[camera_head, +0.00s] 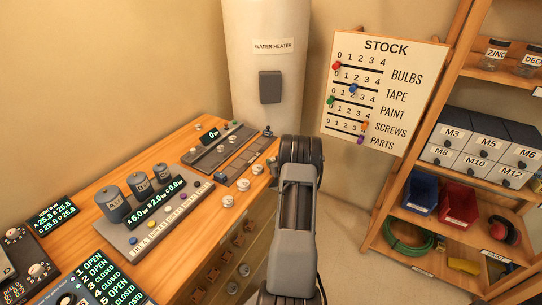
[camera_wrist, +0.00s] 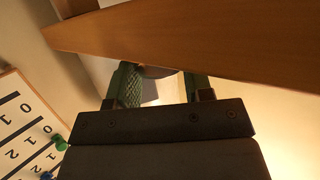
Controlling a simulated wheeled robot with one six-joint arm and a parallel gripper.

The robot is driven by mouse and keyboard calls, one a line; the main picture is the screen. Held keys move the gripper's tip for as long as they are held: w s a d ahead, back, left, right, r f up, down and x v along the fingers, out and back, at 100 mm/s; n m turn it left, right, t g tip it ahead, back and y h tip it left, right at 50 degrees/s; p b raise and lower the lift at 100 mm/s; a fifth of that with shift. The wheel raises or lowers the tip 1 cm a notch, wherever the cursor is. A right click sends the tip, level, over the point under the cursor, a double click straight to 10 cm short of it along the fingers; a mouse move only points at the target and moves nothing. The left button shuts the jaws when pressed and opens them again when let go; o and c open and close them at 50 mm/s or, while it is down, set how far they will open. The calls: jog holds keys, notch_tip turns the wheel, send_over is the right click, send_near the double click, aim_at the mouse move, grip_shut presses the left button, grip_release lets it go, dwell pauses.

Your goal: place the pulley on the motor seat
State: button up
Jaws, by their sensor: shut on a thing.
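My gripper (camera_wrist: 159,78) shows in the wrist view, with its two green fingers apart and shut on a dark, round-edged thing (camera_wrist: 153,72). Only a small part of this thing shows, so I cannot tell for sure that it is the pulley. A wooden board crosses in front of the fingertips and hides the rest. In the head view my arm stands at the right end of the bench, and my gripper is hidden. I cannot pick out a motor seat in either view.
The wooden bench (camera_head: 213,236) carries consoles and the grey canisters (camera_head: 112,203). A white water heater (camera_head: 262,25) stands behind it. The stock board (camera_head: 392,50) hangs on the wall. The shelf unit at right holds drawers (camera_head: 470,143), a blue bin (camera_head: 420,192) and a red bin (camera_head: 458,203).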

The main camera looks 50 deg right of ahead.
aim_at(271, 158)
jog(key=w, duration=0.1)
jog(key=w+d, duration=0.1)
jog(key=w, duration=0.1)
jog(key=shift+w+p, duration=0.1)
jog(key=shift+p, duration=0.3)
jog(key=shift+w+d+r, duration=0.15)
jog(key=shift+w, duration=0.2)
jog(key=shift+f, duration=0.3)
jog(key=o, duration=0.9)
jog(key=shift+r+p, duration=0.15)
jog(key=shift+p, duration=0.25)
